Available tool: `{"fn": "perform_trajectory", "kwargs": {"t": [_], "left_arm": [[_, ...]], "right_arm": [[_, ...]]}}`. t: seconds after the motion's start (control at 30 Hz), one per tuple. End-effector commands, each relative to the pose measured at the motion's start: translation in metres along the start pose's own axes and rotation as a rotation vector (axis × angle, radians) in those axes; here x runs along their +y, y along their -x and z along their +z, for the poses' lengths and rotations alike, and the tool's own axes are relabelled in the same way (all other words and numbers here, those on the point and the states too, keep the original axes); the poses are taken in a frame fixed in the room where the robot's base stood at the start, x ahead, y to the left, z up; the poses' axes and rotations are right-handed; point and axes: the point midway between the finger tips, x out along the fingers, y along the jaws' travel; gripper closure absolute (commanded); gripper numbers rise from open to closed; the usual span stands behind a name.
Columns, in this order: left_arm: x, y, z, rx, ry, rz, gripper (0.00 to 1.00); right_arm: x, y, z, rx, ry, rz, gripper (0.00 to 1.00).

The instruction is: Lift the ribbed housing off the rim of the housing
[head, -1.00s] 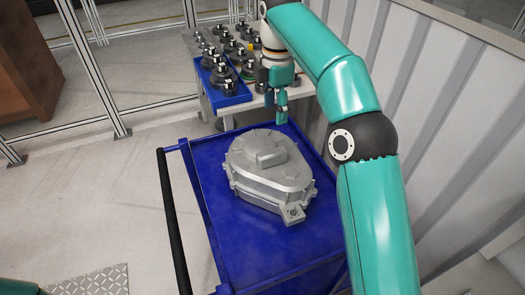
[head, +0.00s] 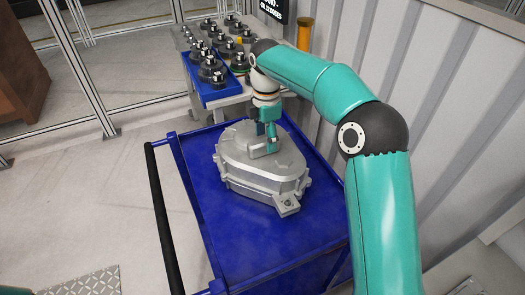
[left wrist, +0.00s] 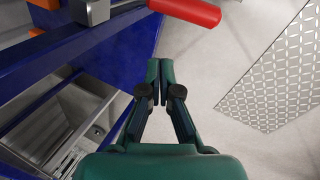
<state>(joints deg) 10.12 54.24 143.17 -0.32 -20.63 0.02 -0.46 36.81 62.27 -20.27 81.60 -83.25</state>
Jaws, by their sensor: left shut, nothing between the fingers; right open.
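The ribbed housing (head: 238,158) is a grey metal cover with a raised block on top. It sits on the rim of the grey lower housing (head: 287,204) on the blue cart. My right gripper (head: 263,150) is open, fingers down, at the raised block on top of the ribbed housing. The fingers hide part of the block, and I cannot tell whether they touch it. My left gripper (left wrist: 158,68) is shut and empty in the left wrist view, over the floor beside the cart, away from the housings.
The blue cart (head: 230,255) has a raised edge and a black handle bar (head: 163,220) on its left. A table behind carries a blue tray (head: 213,95) with several dark parts. A corrugated wall (head: 420,80) stands close on the right.

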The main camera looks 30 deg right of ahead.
Motion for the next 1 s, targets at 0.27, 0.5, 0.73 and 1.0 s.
{"fn": "perform_trajectory", "kwargs": {"t": [0.27,0.5,0.73,1.0], "left_arm": [[0.000,0.001,0.000,0.000,0.000,0.000,1.00],[0.000,0.001,0.000,0.000,0.000,0.000,1.00],[0.000,0.001,0.000,0.000,0.000,0.000,1.00],[0.000,0.001,0.000,0.000,0.000,0.000,1.00]], "right_arm": [[0.000,-0.027,0.000,0.000,-0.001,-0.001,0.38],[0.000,-0.027,0.000,0.000,0.000,0.000,0.46],[0.000,-0.027,0.000,0.000,0.000,0.000,0.84],[0.000,-0.026,0.000,0.000,0.000,0.000,1.00]]}}
